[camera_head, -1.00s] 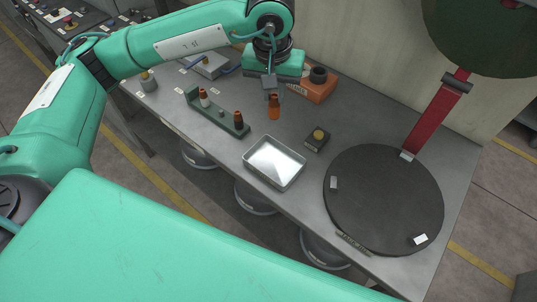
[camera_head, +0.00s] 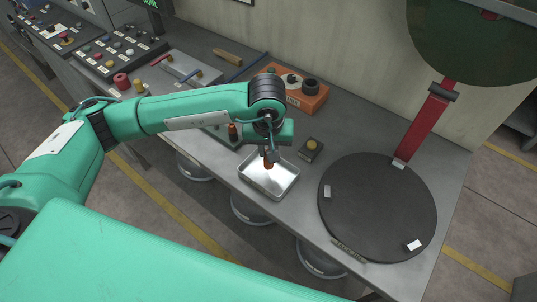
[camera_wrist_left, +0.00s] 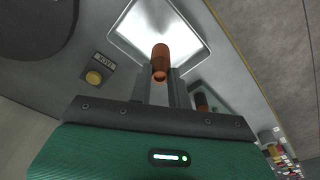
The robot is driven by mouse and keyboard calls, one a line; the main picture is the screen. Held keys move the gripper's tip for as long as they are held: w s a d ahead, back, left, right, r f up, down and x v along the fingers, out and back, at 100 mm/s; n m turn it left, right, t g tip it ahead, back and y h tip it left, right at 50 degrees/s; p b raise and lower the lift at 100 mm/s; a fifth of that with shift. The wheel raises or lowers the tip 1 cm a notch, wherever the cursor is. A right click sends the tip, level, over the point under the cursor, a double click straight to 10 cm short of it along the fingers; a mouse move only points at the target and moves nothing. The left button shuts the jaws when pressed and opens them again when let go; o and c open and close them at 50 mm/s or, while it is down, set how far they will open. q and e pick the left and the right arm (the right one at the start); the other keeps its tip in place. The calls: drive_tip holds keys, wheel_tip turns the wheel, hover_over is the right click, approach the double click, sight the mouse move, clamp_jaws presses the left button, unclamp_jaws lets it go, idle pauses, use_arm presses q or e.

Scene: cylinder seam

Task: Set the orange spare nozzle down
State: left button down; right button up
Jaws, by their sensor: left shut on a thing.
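The orange spare nozzle (camera_head: 268,161) is upright between the fingers of my left gripper (camera_head: 269,152), which is shut on it. It shows over the metal tray (camera_head: 249,181) in the head view. In the left wrist view the nozzle (camera_wrist_left: 160,60) sits between the two fingers, with the shiny tray (camera_wrist_left: 128,18) behind it. I cannot tell whether the nozzle touches the tray floor. My right gripper is not in view.
A small box with a yellow button (camera_head: 311,148) stands right of the tray. A black round plate (camera_head: 377,210) fills the table's right side. An orange block with black parts (camera_head: 305,94) stands at the back. Control panels (camera_head: 120,50) lie at far left.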

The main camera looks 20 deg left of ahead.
use_arm(q)
wheel_tip(320, 180, down, 4)
drive_tip(key=shift+f+p, duration=0.1)
drive_tip(key=shift+p, duration=0.55)
drive_tip(key=shift+f, duration=0.2)
drive_tip(key=shift+f+b, duration=0.2)
drive_tip(key=shift+b, duration=0.2)
drive_tip(key=c, duration=1.3)
unclamp_jaws()
drive_tip(key=shift+r, duration=0.1)
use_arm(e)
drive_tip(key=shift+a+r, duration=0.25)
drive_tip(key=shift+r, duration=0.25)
